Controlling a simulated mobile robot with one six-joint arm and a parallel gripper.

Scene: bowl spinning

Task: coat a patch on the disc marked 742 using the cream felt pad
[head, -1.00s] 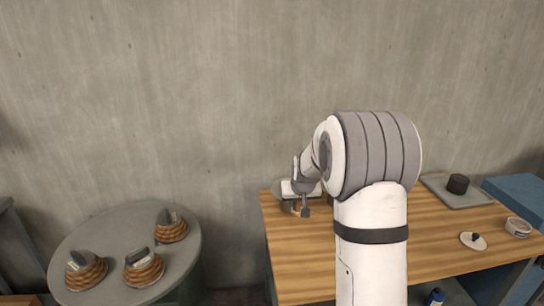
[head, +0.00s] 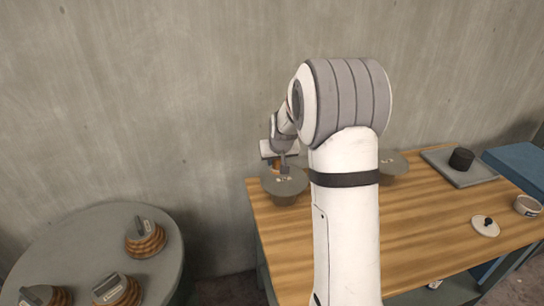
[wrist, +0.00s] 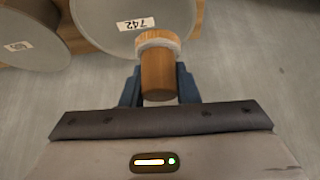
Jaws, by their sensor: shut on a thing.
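The grey disc marked 742 (wrist: 105,12) is at the top of the wrist view, its label upside down, cut off by the frame edge. My gripper (wrist: 158,86) is shut on a wooden handle (wrist: 159,75) whose end carries the cream felt pad (wrist: 158,41). The pad overlaps the near edge of the disc in the picture; I cannot tell whether they touch. In the head view my gripper (head: 284,158) is over a grey labelled disc (head: 285,187) at the left of the wooden table; its number is too small to read there.
Another labelled disc (wrist: 28,28) stands close on the left in the wrist view. On the table (head: 420,225) are a grey tray (head: 441,164) with a dark cylinder (head: 461,159), a white lid (head: 485,226) and a tub (head: 527,206). A round table (head: 75,245) holds several wooden-ringed pieces.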

